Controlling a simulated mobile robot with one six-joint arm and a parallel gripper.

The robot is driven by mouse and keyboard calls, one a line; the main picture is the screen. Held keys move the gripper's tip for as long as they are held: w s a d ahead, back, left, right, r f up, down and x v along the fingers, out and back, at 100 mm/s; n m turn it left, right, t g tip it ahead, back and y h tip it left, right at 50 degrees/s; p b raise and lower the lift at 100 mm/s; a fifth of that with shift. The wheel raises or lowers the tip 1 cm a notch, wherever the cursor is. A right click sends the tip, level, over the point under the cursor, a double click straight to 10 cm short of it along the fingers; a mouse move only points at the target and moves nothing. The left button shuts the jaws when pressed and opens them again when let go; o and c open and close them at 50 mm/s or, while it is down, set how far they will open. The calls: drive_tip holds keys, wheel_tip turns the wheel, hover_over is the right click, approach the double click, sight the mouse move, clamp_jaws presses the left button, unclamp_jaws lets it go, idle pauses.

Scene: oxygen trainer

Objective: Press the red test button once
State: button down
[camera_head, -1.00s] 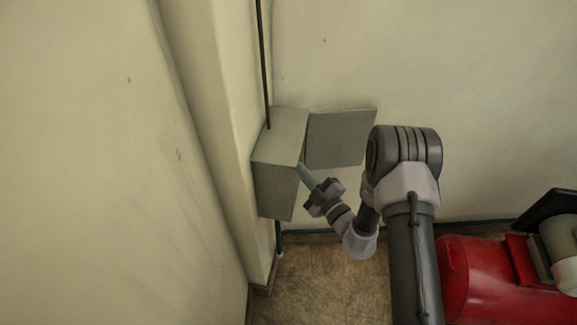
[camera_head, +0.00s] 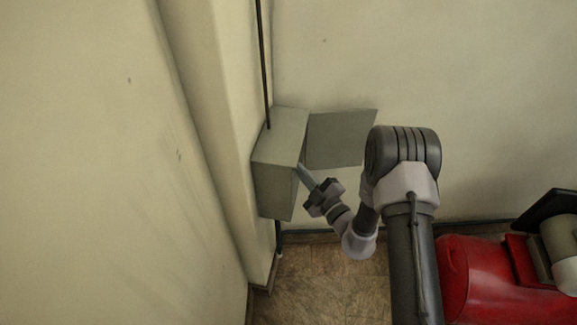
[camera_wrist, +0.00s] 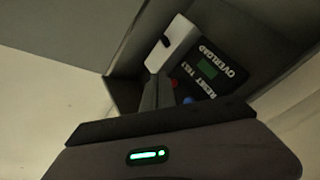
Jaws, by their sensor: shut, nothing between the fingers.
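The red test button (camera_wrist: 175,83) shows as a small red patch in the wrist view, right beside my fingertips and partly hidden by them. It sits on a dark panel (camera_wrist: 222,84) inside an open grey wall box (camera_head: 277,178). My gripper (camera_wrist: 158,91) is shut and empty, with its fingers reaching into the box. I cannot tell whether the fingertip touches the button. In the head view my gripper (camera_head: 302,172) is at the box's open side, and the box wall hides the buttons.
A blue button (camera_wrist: 188,100) lies close to the red one, by the RESET lettering. A white part with a dark slot (camera_wrist: 172,43) is beside the panel. The box's door (camera_head: 341,139) hangs open to the right. A dark pipe (camera_head: 262,60) runs down to the box top.

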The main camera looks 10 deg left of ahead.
drive_tip(key=shift+a, duration=0.35)
drive_tip(key=shift+a+p, duration=0.3)
drive_tip(key=shift+a, duration=0.1)
idle(0.4)
drive_tip(key=shift+d, duration=0.85)
drive_tip(key=d, duration=0.5)
drive_tip(key=shift+s, duration=0.1)
idle(0.8)
